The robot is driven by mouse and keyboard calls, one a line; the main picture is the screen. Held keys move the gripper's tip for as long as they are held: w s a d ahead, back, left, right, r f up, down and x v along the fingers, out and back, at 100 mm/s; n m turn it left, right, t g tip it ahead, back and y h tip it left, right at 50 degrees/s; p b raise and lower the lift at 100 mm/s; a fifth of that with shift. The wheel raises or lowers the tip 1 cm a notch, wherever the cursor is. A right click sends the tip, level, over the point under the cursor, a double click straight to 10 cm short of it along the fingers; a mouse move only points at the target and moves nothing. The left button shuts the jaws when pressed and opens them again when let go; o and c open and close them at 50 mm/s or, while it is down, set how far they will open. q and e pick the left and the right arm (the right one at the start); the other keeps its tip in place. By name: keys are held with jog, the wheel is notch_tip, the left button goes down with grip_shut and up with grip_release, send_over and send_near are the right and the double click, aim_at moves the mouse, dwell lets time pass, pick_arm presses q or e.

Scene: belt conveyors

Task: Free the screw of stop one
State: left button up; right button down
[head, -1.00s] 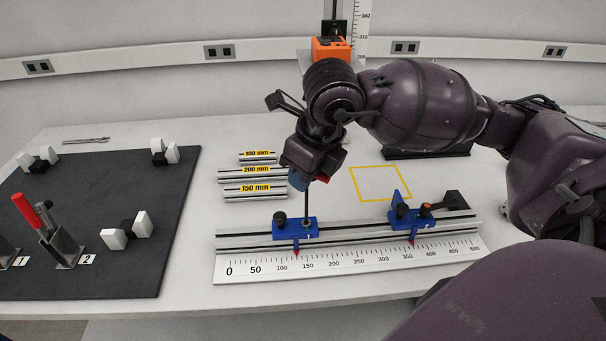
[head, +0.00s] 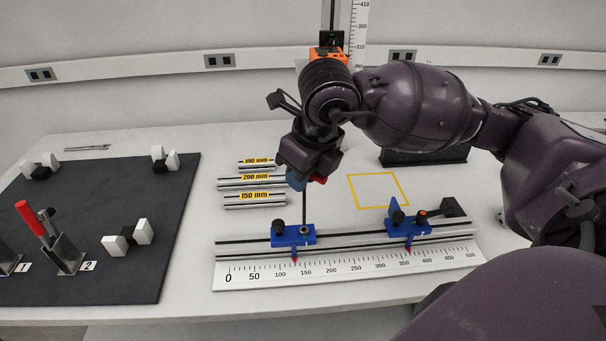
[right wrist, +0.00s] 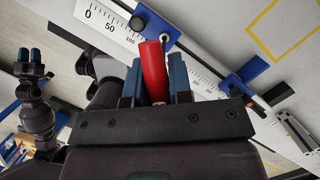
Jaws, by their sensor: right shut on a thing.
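Stop one (head: 280,237) is the left blue stop on the aluminium rail, with a black knob and a red pointer near 125 on the scale. Its screw (head: 305,230) shows as a dark round socket. My right gripper (head: 305,178) is shut on a red-handled tool (right wrist: 154,72) above this stop. The tool's thin dark shaft (head: 304,203) points down to the screw. Whether its tip is seated in the socket or just above it, I cannot tell. My left gripper (right wrist: 30,62) appears only in the right wrist view, at the far left; its jaw gap is unclear.
A second blue stop (head: 408,228) sits further right on the rail (head: 350,238). Labelled bars (head: 254,199) lie behind it, and a yellow outlined square (head: 378,190) is empty.

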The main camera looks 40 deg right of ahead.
jog(key=shift+r, duration=0.1)
jog(key=shift+r+p, duration=1.25)
jog(key=shift+r, duration=1.2)
pick_arm(q)
jog(key=r, duration=0.1)
jog(key=w+r, duration=0.1)
jog(key=r, duration=0.1)
jog(key=shift+r, duration=0.25)
pick_arm(e)
jog(key=shift+f, duration=0.15)
